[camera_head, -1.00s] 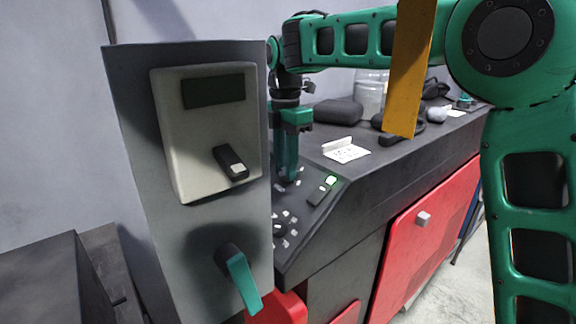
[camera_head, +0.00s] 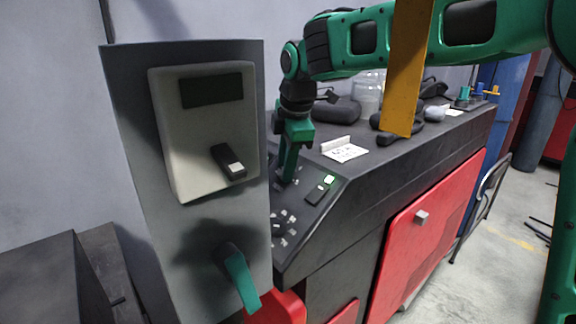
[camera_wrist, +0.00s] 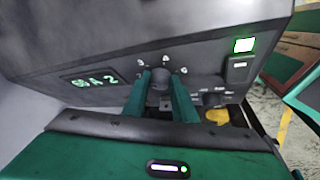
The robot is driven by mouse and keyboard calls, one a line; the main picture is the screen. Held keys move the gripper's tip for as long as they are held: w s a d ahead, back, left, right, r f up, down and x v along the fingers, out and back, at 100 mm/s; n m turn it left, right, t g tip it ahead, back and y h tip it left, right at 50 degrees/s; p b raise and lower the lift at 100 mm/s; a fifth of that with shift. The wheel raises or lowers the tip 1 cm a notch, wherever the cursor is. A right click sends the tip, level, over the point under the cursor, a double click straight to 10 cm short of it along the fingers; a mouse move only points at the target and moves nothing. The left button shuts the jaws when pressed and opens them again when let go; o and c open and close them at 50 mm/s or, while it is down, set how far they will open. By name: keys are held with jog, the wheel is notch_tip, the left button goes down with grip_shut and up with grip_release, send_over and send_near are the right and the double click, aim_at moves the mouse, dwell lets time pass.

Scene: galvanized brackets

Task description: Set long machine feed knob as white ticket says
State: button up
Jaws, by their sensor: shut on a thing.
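My gripper (camera_head: 289,178) reaches down to the sloped control panel of the long dark machine (camera_head: 340,215). In the wrist view, its two green fingers (camera_wrist: 160,92) are shut on a dark round knob (camera_wrist: 160,79), one finger on each side. Small white marks ring this knob; its pointer is hidden or too small to read. A green display (camera_wrist: 92,80) left of it shows characters that look like "60 A 2". A second dark knob (camera_wrist: 214,98) sits to the right. A white ticket (camera_head: 345,152) lies on the machine top; its writing is too small to read.
A grey cabinet (camera_head: 255,130) with a pale control box (camera_head: 190,125) and a teal-handled lever (camera_head: 239,277) stands in the left foreground. A lit green button (camera_head: 329,180) is on the panel. Dark items and jars (camera_head: 366,90) sit behind the ticket.

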jog(key=m+t, duration=0.1)
jog(key=m, duration=0.1)
jog(key=m+t, duration=0.2)
jog(key=shift+s+a, duration=0.15)
jog(key=shift+s, duration=0.2)
jog(key=shift+f+m+t, duration=0.15)
jog(key=shift+m+t, duration=1.05)
jog(key=shift+m, duration=0.4)
jog(key=o, duration=1)
jog(key=shift+s, duration=0.1)
jog(key=v, duration=1)
jog(key=shift+s+a+r, duration=0.1)
jog(key=shift+s+r, duration=0.05)
jog(key=shift+r, duration=0.05)
